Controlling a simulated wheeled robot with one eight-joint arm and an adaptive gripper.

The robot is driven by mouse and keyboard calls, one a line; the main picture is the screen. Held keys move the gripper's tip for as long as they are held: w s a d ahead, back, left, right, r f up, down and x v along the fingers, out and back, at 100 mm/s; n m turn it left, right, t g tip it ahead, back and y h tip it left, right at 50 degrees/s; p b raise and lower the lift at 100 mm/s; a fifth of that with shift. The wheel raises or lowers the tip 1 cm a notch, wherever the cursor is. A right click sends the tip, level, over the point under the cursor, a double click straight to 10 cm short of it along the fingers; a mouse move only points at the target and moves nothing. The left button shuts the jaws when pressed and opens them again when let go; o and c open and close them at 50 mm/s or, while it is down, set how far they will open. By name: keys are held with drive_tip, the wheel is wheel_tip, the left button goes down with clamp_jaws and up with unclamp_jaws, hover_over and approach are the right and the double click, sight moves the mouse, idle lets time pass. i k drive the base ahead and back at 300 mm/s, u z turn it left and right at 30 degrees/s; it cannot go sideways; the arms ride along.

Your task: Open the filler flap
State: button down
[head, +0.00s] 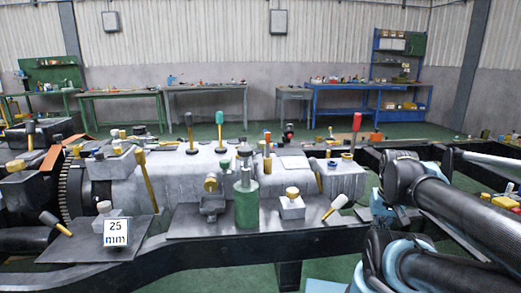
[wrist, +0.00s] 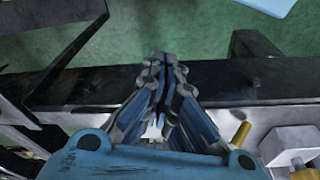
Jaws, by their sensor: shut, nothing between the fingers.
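I cannot single out the filler flap with certainty in either view. The long grey metal casing (head: 215,165) on the chassis carries several coloured handles, knobs and caps. My gripper (wrist: 163,62) is shut and empty in the wrist view. It is over a dark chassis rail (wrist: 260,80), apart from the casing. In the head view my arm fills the lower right, and the gripper itself cannot be made out.
A green cylinder (head: 246,203) and a block with a cream knob (head: 291,204) stand on the front plate. A yellow post (wrist: 241,134) stands right of my gripper. Benches line the back wall; green floor shows between.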

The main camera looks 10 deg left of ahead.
sight(243, 139)
drive_tip(key=z, duration=0.3)
drive_tip(key=k, duration=1.35)
drive_tip(key=u, duration=0.5)
drive_tip(key=i, duration=0.95)
